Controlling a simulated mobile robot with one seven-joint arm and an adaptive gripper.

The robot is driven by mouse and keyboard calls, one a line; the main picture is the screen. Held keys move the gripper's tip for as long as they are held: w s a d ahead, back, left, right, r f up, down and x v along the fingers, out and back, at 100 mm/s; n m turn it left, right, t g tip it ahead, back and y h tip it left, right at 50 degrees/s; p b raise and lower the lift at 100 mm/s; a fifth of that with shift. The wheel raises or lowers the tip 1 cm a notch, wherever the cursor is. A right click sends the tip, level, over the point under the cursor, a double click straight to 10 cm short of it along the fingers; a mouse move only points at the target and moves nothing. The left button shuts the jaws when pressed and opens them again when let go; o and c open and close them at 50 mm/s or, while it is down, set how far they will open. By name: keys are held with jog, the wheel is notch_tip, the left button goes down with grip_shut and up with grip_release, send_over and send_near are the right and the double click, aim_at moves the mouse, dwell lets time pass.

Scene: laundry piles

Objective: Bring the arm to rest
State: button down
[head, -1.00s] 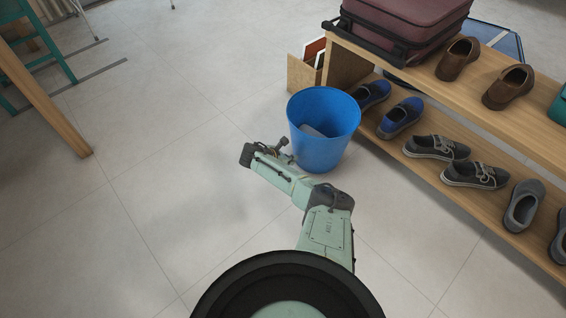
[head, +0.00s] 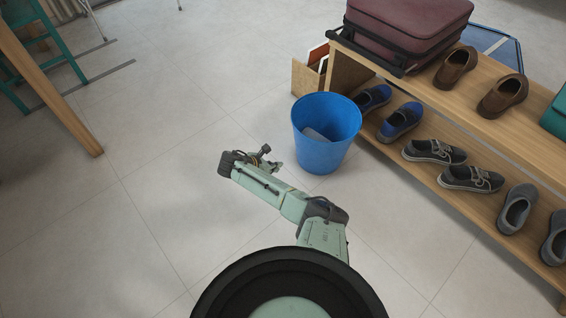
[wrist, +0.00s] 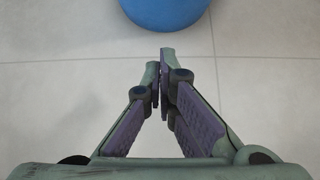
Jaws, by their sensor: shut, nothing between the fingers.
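My arm reaches forward from the bottom middle of the head view, bent at the elbow. My gripper (head: 272,160) is at its end, left of the blue bin and apart from it. In the wrist view my gripper (wrist: 160,62) has its fingertips together with nothing between them, over bare floor. The blue bin (head: 326,148) stands upright on the floor in the head view, with a greyish item (head: 316,134) inside. Part of the bin (wrist: 166,14) shows at the top of the wrist view.
A wooden shoe rack (head: 420,86) on the right holds several pairs of shoes and a maroon suitcase (head: 412,28). A box (head: 306,76) is behind the bin. A wooden leg (head: 62,100) and a teal chair (head: 50,52) stand at left. The floor between is clear.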

jog(key=shift+v, duration=0.9)
